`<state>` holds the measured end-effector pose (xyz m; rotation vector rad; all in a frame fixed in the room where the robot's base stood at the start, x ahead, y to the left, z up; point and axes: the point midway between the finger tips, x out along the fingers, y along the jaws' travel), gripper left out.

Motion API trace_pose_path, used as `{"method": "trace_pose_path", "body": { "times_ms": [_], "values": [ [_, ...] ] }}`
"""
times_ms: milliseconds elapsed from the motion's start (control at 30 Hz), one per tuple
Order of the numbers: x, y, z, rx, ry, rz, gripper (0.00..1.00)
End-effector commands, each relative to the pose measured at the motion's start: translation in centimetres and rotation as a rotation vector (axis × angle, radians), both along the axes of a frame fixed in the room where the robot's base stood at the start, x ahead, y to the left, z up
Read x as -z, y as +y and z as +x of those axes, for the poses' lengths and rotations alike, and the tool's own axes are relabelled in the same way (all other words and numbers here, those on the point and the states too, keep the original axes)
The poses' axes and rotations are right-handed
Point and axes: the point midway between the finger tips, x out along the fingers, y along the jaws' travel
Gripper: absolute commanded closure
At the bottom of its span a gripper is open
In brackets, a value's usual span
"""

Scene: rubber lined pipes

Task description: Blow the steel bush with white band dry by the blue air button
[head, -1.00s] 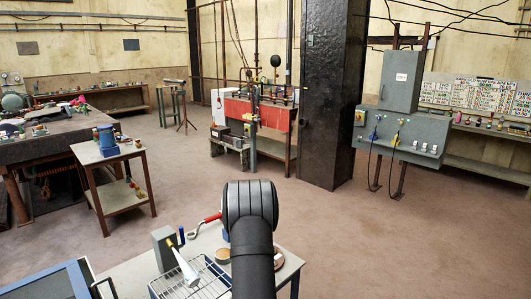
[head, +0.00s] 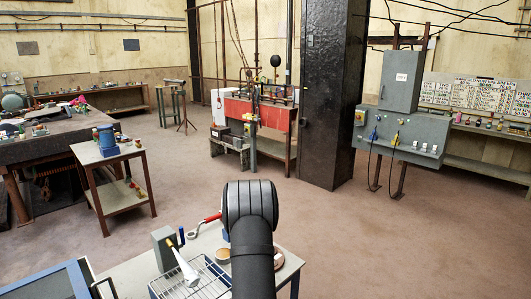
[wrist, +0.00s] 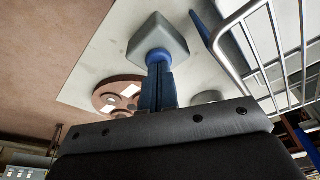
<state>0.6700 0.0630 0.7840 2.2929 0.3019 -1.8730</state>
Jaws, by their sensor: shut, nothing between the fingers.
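The blue air button (wrist: 158,56) shows in the wrist view as a blue round piece on the face of a grey block (wrist: 160,30). My gripper (wrist: 159,70) is shut and empty, with its blue fingertips right at the button; I cannot tell whether they touch it. I cannot make out the steel bush with white band in either view.
A wire basket (head: 205,281) stands right of the block and also shows in the wrist view (wrist: 262,50). A red-handled tool (head: 205,222) lies behind it. A brown disc with pale patches (wrist: 118,95) lies on the bench left of my fingers.

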Motion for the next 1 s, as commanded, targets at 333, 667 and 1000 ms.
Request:
{"method": "trace_pose_path", "body": {
  "times_ms": [333, 667, 1000],
  "values": [
    [0.2, 0.0, -0.1, 0.0, 0.004, 0.0, 1.0],
    [-0.8, 0.0, -0.1, 0.0, 0.002, -0.001, 1.0],
    [-3.6, 0.0, 0.0, 0.0, 0.0, 0.0, 1.0]
  ]
}}
